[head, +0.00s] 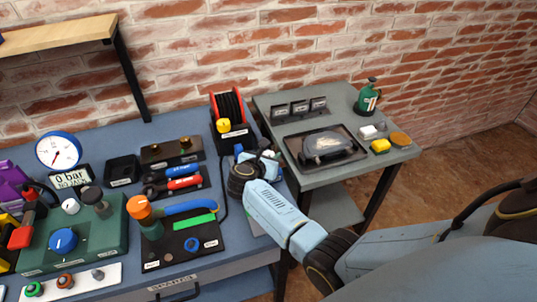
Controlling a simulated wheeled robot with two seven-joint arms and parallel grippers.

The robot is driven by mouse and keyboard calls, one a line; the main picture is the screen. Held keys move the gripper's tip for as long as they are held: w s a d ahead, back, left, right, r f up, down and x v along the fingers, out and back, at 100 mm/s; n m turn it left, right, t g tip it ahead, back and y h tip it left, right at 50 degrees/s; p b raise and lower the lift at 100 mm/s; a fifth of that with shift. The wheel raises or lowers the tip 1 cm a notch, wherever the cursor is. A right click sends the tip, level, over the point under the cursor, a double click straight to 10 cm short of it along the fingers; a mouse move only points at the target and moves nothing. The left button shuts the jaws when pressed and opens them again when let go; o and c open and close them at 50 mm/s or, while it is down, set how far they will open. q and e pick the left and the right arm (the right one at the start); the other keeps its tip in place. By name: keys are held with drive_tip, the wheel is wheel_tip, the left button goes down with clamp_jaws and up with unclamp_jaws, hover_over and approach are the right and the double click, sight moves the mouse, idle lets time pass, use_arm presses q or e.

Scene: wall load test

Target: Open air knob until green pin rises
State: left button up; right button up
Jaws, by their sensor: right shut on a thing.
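A blue round knob (63,241) with a white mark sits on a green box (117,243) at the left. An orange knob (138,207) stands at the left end of a blue curved pipe (192,207) on a black board (208,245). I cannot tell which is the air knob. No raised green pin can be made out; a flat green strip (194,223) lies on the board. My right gripper (258,158) is by the bench's right edge, apart from both knobs. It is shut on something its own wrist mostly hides. My left gripper is out of view.
A round gauge (58,150) stands behind a display (70,177) that reads 0 bar. Red and blue tools (184,182) lie in a rack. A red reel (229,106) is at the back. A grey side table (282,123) holds a tray and a green bottle (369,96).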

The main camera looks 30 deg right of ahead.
drive_tip(key=shift+s+n+t+y+p, duration=0.1)
drive_tip(key=shift+n+t+y+p, duration=0.4)
drive_tip(key=shift+n+t+y, duration=0.15)
drive_tip(key=n+t+y+p, duration=0.2)
drive_tip(key=n+y+p, duration=0.1)
drive_tip(key=n+t+y+p, duration=0.1)
drive_tip(key=n+y+p, duration=0.2)
drive_tip(key=p, duration=0.1)
drive_tip(key=shift+d+r+n+t, duration=0.15)
drive_tip(key=shift+r+n+t, duration=0.1)
drive_tip(key=shift+t, duration=0.1)
drive_tip(key=shift+f+n+y+p, duration=0.15)
drive_tip(key=shift+n+y+p, duration=0.7)
drive_tip(key=shift+y, duration=0.2)
drive_tip(key=shift+f+n+t+y, duration=0.1)
drive_tip(key=shift+n+t+y, duration=0.2)
drive_tip(key=shift+n+y, duration=1.05)
drive_tip(key=shift+y, duration=0.25)
drive_tip(key=n+y+b, duration=0.1)
drive_tip(key=n+y, duration=0.1)
drive_tip(key=shift+f+y, duration=0.15)
drive_tip(key=shift+y, duration=0.15)
drive_tip(key=shift+n+g+y+b, duration=0.8)
drive_tip(key=shift+n+y+b, duration=0.2)
drive_tip(key=shift+n+y, duration=0.25)
